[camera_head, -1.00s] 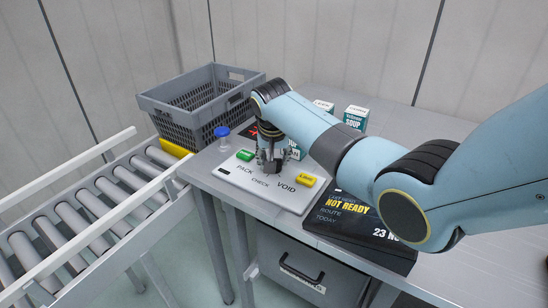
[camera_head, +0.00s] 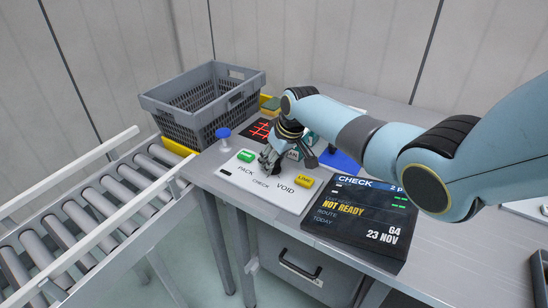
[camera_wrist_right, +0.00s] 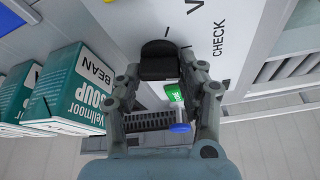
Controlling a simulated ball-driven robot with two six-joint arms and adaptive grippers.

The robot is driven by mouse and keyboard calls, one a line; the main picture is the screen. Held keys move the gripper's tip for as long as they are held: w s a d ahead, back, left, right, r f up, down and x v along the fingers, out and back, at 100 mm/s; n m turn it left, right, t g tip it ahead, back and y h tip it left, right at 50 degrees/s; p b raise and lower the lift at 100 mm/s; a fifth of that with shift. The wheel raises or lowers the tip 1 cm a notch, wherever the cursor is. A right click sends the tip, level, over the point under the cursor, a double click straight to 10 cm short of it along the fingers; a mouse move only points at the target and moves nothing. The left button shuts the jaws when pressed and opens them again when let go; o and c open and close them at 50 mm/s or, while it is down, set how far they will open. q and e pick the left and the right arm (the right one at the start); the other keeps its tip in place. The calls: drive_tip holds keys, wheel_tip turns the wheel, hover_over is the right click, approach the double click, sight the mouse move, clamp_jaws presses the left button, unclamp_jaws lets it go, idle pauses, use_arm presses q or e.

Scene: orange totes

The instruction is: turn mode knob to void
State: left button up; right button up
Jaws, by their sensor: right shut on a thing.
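The white control panel (camera_head: 238,177) lies on the bench, with the printed words PACK, CHECK and VOID. My right gripper (camera_head: 268,165) reaches down to the panel's back part and is tilted. In the right wrist view, the black mode knob (camera_wrist_right: 158,60) sits between the fingers of my right gripper (camera_wrist_right: 160,75), which is shut on it. In the head view the gripper hides the knob, so its pointing direction cannot be told. The dark display (camera_head: 350,225) beside the panel reads CHECK and NOT READY. My left gripper is not in view.
A green button (camera_head: 246,156) and a yellow button (camera_head: 304,181) are on the panel. A blue-topped object (camera_head: 223,134) and a grey crate (camera_head: 190,112) are to the left. Soup cartons (camera_wrist_right: 75,85) stand close to the gripper. A roller conveyor (camera_head: 90,205) runs at the left.

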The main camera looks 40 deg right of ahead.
drive_tip(key=n+y+b, duration=0.1)
drive_tip(key=n, duration=0.1)
drive_tip(key=shift+f+n, duration=0.1)
drive_tip(key=shift+n, duration=0.3)
drive_tip(key=n+y+b, duration=0.1)
drive_tip(key=n+b, duration=0.1)
drive_tip(key=n, duration=0.1)
drive_tip(key=shift+w+d+n+g+b, duration=0.1)
drive_tip(key=shift+n+g+b, duration=0.2)
drive_tip(key=shift+g, duration=0.1)
drive_tip(key=n+g+b, duration=0.1)
drive_tip(key=n+b, duration=0.2)
drive_tip(key=n+g+y+b, duration=0.1)
drive_tip(key=n+b, duration=0.2)
drive_tip(key=shift+f+y, duration=0.1)
drive_tip(key=shift+y, duration=0.2)
drive_tip(key=shift+n+g+b, duration=0.5)
drive_tip(key=shift+n+b, duration=0.7)
drive_tip(key=shift+n, duration=0.1)
drive_tip(key=shift+r, duration=0.2)
drive_tip(key=o, duration=1.2)
drive_tip(key=shift+c, duration=0.2)
drive_tip(key=shift+r, duration=0.1)
drive_tip(key=v, duration=1.1)
drive_tip(key=shift+d+r, duration=0.3)
drive_tip(key=shift+d, duration=0.05)
